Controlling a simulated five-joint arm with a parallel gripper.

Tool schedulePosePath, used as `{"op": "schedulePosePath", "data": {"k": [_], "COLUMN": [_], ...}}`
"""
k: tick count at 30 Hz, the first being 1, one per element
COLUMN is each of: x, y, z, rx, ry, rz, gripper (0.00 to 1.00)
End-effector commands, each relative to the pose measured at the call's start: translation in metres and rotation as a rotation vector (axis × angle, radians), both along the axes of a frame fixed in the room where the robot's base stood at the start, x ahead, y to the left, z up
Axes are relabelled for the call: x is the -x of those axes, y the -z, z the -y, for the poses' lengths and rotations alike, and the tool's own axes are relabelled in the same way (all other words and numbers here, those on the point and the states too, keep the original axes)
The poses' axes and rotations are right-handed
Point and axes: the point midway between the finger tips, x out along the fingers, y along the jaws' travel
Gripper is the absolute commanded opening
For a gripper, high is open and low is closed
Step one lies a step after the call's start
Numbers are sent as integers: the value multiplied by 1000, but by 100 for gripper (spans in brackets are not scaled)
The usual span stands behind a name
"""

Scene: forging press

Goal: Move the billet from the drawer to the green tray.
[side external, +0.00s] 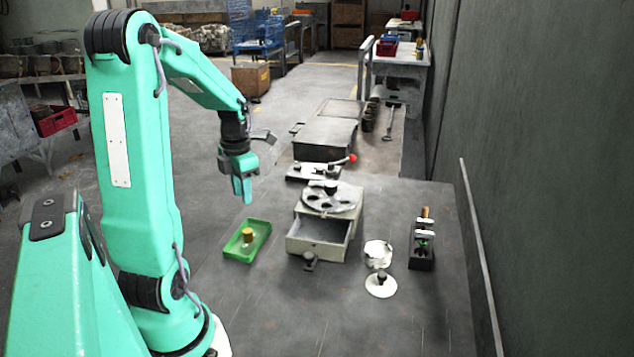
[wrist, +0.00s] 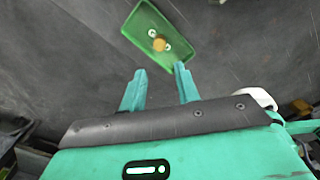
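The billet (side external: 248,236), a small brass-coloured cylinder, stands inside the green tray (side external: 263,243) on the table. In the wrist view the billet (wrist: 159,44) is near the middle of the tray (wrist: 133,22). The drawer (side external: 316,249) is pulled out of its pale cabinet to the right of the tray, and its visible inside looks empty. My gripper (side external: 243,200) hangs above the tray, clear of it, with the fingers pointing down. In the wrist view my gripper (wrist: 160,70) has its two fingers apart with nothing between them.
A round plate with holes (side external: 332,198) tops the cabinet. Right of it stand a white pot (side external: 378,254), a white disc with a black knob (side external: 381,285) and a black stand (side external: 422,250). A red-knobbed lever (side external: 350,159) is behind. The front table area is clear.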

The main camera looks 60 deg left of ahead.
Motion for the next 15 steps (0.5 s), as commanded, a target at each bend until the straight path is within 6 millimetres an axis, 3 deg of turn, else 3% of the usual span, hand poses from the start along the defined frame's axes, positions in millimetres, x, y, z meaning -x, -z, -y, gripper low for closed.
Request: {"op": "schedulePosePath", "data": {"k": [8, 15], "x": [-7, -21], "y": [-9, -31], "z": [13, 48], "rx": [-19, -71], "ry": [145, 538], "rz": [15, 48], "gripper": [32, 32]}}
